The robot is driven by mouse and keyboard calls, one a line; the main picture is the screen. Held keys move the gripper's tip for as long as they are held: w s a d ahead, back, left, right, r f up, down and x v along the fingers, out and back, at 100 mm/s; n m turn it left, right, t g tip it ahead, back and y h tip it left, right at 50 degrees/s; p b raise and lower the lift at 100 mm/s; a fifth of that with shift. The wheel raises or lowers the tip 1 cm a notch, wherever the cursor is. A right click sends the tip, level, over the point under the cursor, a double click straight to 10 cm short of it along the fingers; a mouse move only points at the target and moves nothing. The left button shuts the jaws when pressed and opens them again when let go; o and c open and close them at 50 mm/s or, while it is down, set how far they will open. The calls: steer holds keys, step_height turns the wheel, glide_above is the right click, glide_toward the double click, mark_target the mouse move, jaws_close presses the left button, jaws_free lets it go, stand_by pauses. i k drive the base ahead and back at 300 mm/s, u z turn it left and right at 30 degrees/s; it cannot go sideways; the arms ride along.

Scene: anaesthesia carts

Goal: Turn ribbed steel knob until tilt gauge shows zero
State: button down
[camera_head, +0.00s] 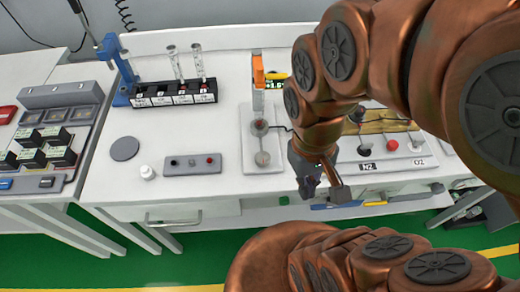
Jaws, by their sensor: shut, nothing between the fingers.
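The tilt gauge (274,86) is a small dark display with green digits that seem to read about +1.6, partly hidden by my arm. An orange-topped upright post stands beside it on a pale base plate (250,168). A small grey round knob (262,158), likely the ribbed steel one, sits near the front of that plate; its ribs are too small to make out. My gripper (322,188) is to the right of the knob and apart from it, near the front edge of the cart. It is shut and empty.
A black rack (175,95) with upright tubes stands at the back left. A grey box with buttons (190,164) and a white knob (147,172) lie left of the plate. Red and black round-topped controls (391,146) stand right of my gripper. My arm covers the right side.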

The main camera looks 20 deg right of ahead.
mark_target(262, 158)
steer(key=u, duration=2.1)
steer(key=k, duration=0.5)
steer(key=z, duration=0.15)
